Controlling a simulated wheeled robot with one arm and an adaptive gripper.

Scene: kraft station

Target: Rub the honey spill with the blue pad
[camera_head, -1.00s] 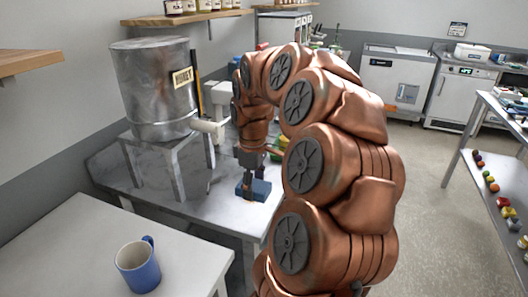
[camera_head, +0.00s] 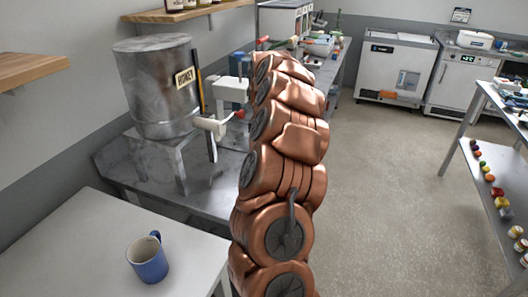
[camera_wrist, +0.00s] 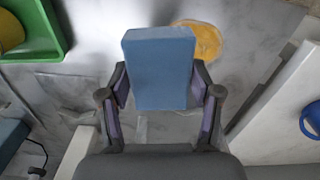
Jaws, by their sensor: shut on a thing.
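In the wrist view, my gripper (camera_wrist: 160,95) is shut on the blue pad (camera_wrist: 160,68), with one finger on each side of it. The honey spill (camera_wrist: 198,41) is a yellow-orange patch on the grey marbled surface, just beyond the pad's upper right corner. The pad hides part of that surface, and I cannot tell whether it touches the spill. In the head view my copper arm blocks the gripper, the pad and the spill.
A metal honey tank (camera_head: 155,88) stands on a stand at the left of the bench (camera_head: 205,192). A blue mug (camera_head: 148,258) is on the white table (camera_head: 95,240) in front. A green tray (camera_wrist: 38,30) lies at upper left in the wrist view. Open floor is at right.

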